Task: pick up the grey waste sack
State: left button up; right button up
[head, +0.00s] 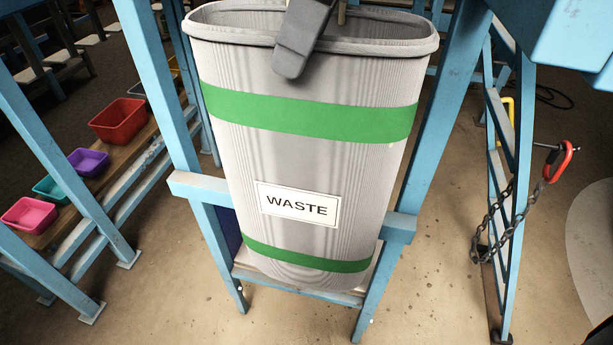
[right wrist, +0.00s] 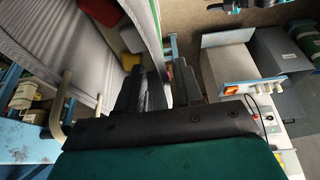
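The grey waste sack (head: 300,150) hangs upright in a light blue frame in the head view. It has two green bands, a white WASTE label (head: 298,205) and an open, thick-rimmed mouth at the top. My right gripper (head: 297,45) is at the front rim, with one dark finger down over the outside; the other finger is hidden. In the right wrist view the two fingers of my right gripper (right wrist: 157,88) stand apart, with an edge of cloth running down towards the gap between them. I cannot tell whether they touch it. My left gripper is not in view.
Blue posts (head: 432,140) stand close on both sides of the sack. Coloured bins, among them a red bin (head: 118,121), sit on a low rack at left. A chain with a red hook (head: 557,163) hangs at right. The floor in front is clear.

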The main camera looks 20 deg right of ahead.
jog(key=shift+x, duration=1.9)
jog(key=shift+r, duration=0.1)
jog(key=shift+c, duration=0.4)
grip_shut()
jog(key=shift+r, duration=0.1)
